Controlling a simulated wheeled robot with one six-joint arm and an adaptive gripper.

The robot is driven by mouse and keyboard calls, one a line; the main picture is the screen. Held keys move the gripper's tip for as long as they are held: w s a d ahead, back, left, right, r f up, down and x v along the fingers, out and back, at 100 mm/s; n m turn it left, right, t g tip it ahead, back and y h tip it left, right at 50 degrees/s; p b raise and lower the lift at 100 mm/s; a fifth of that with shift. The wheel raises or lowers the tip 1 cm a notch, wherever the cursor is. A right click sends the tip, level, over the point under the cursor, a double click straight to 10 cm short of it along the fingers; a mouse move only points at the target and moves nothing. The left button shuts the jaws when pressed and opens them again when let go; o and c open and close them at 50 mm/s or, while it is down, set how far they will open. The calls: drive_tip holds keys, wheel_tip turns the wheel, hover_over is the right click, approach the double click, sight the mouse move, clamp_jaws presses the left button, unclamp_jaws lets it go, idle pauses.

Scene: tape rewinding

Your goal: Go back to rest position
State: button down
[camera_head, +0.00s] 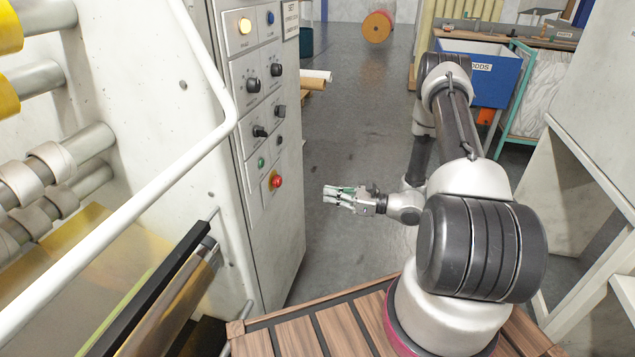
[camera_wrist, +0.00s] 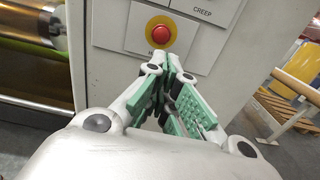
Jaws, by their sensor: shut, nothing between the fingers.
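My gripper (camera_head: 328,197) is out to the side of my arm in the head view, level and pointing left toward the control panel (camera_head: 247,100). Its fingers are shut and hold nothing. In the wrist view my gripper (camera_wrist: 168,62) shows green finger pads brought together at the tips. The red button (camera_wrist: 161,31) sits just beyond the fingertips there, on a yellow ring. In the head view the red button (camera_head: 276,181) is low on the panel, with a visible gap between it and the fingertips.
A white rail (camera_head: 150,190) and machine rollers (camera_head: 60,165) are at the left. A blue bin (camera_head: 485,75) and a green-framed cart (camera_head: 535,90) stand behind my arm. A pale frame (camera_head: 590,250) is at the right. The grey floor (camera_head: 345,120) beyond my gripper is clear.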

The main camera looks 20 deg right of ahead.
drive_tip(key=s+a+f+n+g, duration=0.2)
drive_tip(key=s+f+g, duration=0.15)
drive_tip(key=s, duration=0.35)
drive_tip(key=s+d+r+n+g+h, duration=0.1)
drive_tip(key=s+d+r+n+g, duration=0.1)
drive_tip(key=s+r+n+g, duration=0.8)
drive_tip(key=s+d+r+n+h, duration=0.4)
drive_tip(key=r+h, duration=0.1)
drive_tip(key=r, duration=0.3)
drive_tip(key=s+d+r+n+h, duration=0.4)
drive_tip(key=r+n+h, duration=0.1)
drive_tip(key=r+h, duration=0.15)
drive_tip(key=s+a+r+n+t+h, duration=0.1)
drive_tip(key=r+n+t, duration=0.1)
drive_tip(key=r, duration=0.5)
drive_tip(key=s+a+r+n+t+h, duration=0.1)
drive_tip(key=s+r+n+t, duration=0.1)
drive_tip(key=r+t, duration=0.3)
drive_tip(key=shift+w+v, duration=0.2)
drive_tip(key=shift+v, duration=1)
